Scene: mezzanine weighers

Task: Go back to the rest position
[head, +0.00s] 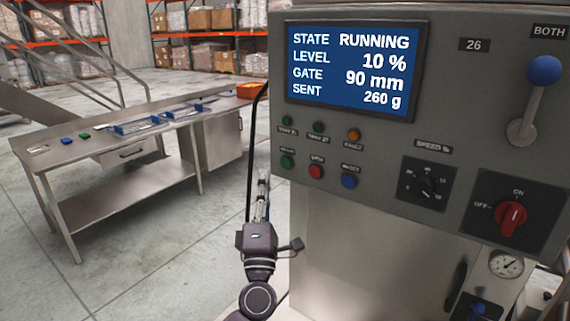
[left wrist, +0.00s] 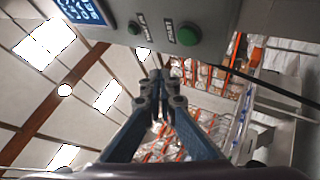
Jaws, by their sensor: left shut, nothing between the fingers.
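My left gripper (head: 262,190) is in front of the control cabinet, at the lower left edge of its panel, and points upward. In the left wrist view its fingers (left wrist: 156,78) are closed together with nothing between them. The control panel (head: 440,130) fills the right of the head view. Its screen (head: 350,68) reads RUNNING, level 10 %, gate 90 mm, sent 260 g. A green button (left wrist: 188,34) shows close beyond the fingertips in the left wrist view, apart from them. My right gripper does not show.
The panel carries a red rotary switch (head: 510,218) at ON, a black dial (head: 427,184) and a blue-knobbed lever (head: 545,70). A steel table (head: 120,185) with blue trays stands at left. Pallet racks (head: 200,20) stand far behind. Open floor lies between the table and the cabinet.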

